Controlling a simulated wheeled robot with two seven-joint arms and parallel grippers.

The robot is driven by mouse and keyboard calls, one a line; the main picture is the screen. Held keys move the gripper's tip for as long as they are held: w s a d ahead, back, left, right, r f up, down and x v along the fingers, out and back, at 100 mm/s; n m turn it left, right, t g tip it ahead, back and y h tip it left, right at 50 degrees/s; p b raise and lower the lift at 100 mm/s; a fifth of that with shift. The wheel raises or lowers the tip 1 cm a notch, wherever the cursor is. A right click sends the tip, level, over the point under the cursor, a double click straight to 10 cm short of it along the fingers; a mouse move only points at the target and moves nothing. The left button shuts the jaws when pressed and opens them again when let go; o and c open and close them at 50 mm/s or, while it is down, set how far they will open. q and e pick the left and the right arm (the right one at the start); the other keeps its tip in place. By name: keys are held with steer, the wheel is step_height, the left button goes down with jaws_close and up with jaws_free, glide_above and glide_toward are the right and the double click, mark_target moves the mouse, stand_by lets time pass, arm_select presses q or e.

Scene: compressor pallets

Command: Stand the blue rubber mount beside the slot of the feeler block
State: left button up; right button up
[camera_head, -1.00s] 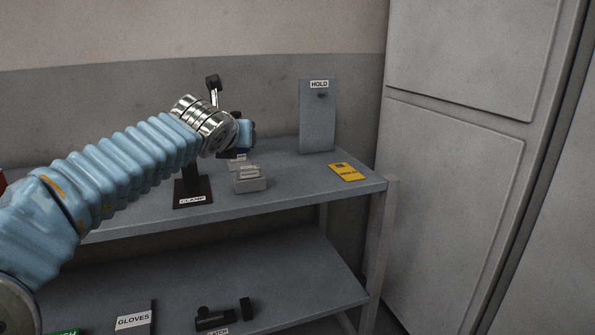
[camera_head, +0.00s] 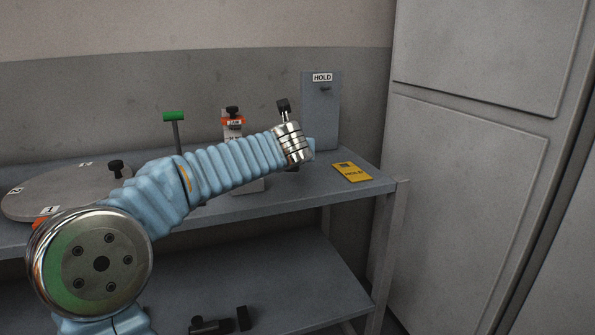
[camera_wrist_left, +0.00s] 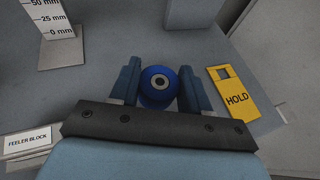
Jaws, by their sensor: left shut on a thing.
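The blue rubber mount (camera_wrist_left: 160,84) is round with a dark centre hole. It sits between the two blue fingers of my left gripper (camera_wrist_left: 160,80) in the left wrist view, and the gripper is shut on it. The head view shows my left wrist over the right part of the upper shelf, with the mount hidden there. The feeler block's label (camera_wrist_left: 28,142) shows at the lower left of the wrist view, left of the gripper. In the head view a grey block (camera_head: 250,187) behind my arm is mostly covered, and its slot cannot be seen. My right gripper is not in view.
A yellow HOLD tag (camera_head: 352,172) lies on the upper shelf (camera_head: 300,192), right of the gripper. A grey HOLD board (camera_head: 322,105) stands behind. A millimetre scale (camera_wrist_left: 54,20) stands at upper left in the wrist view. A round numbered plate (camera_head: 50,192) is at left.

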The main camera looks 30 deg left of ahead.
mark_target(298, 178)
arm_select(q)
steer(key=shift+w+d+f+b, duration=0.2)
steer(key=shift+f+b, duration=0.1)
steer(key=shift+f, duration=0.7)
steer(key=shift+w+d+f+b, duration=0.15)
steer(key=shift+f+b, duration=0.1)
steer(key=shift+f, duration=0.75)
steer(key=shift+a, duration=0.1)
steer(key=shift+f, duration=0.2)
steer(key=o, duration=1.2)
steer(key=shift+r, duration=0.15)
steer(key=shift+s+r, duration=0.15)
steer(key=shift+s, duration=0.05)
steer(key=v, duration=1.1)
steer(key=shift+s+d, duration=0.2)
steer(key=shift+d, duration=0.1)
